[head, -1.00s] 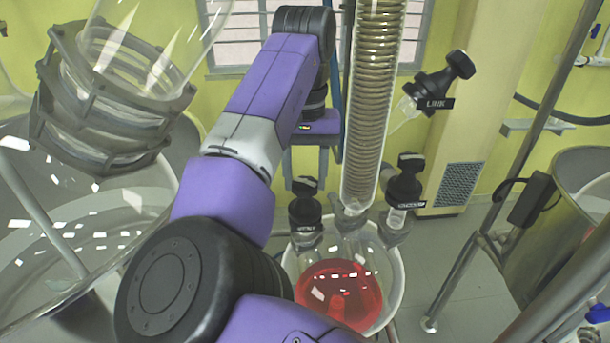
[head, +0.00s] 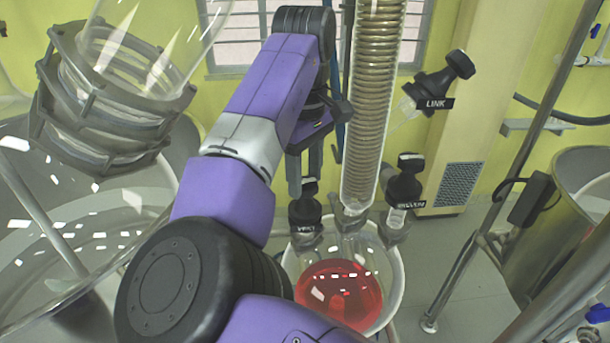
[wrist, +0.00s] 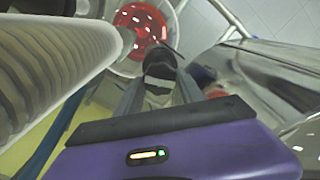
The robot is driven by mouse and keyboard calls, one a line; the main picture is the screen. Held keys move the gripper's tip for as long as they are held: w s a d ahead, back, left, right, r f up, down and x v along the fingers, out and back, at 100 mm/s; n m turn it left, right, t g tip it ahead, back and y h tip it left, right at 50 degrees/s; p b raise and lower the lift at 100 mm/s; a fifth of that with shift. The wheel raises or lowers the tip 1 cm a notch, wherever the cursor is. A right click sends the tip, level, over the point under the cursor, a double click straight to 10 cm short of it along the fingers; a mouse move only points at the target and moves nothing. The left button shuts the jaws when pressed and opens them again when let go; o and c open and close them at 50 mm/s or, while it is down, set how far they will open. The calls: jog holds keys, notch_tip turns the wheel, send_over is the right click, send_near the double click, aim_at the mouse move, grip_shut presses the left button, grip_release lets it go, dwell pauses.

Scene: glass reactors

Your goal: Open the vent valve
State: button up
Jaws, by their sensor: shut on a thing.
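The vent valve (head: 306,212) is a black-knobbed valve with a small label, at the left neck of the glass vessel in the head view. The label is small and reads roughly as VENT. My gripper (head: 307,182) comes down on it from above, with its fingers either side of the knob. In the wrist view my gripper (wrist: 160,78) is shut on the black knob (wrist: 158,58). The fingers hide part of the knob, and I cannot tell how far it is turned.
A coiled glass condenser (head: 368,100) rises just right of my gripper. The LINK valve (head: 440,85) and another black valve (head: 405,185) stand to its right. The round vessel (head: 340,290) below holds red liquid. A large glass reactor (head: 60,240) fills the left.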

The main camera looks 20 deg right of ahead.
aim_at(305, 182)
jog(key=n, duration=0.3)
jog(key=shift+r+n, duration=0.1)
jog(key=shift+n, duration=2)
jog(key=o, duration=1.4)
jog(key=shift+r+b, duration=0.45)
jog(key=shift+r, duration=3.4)
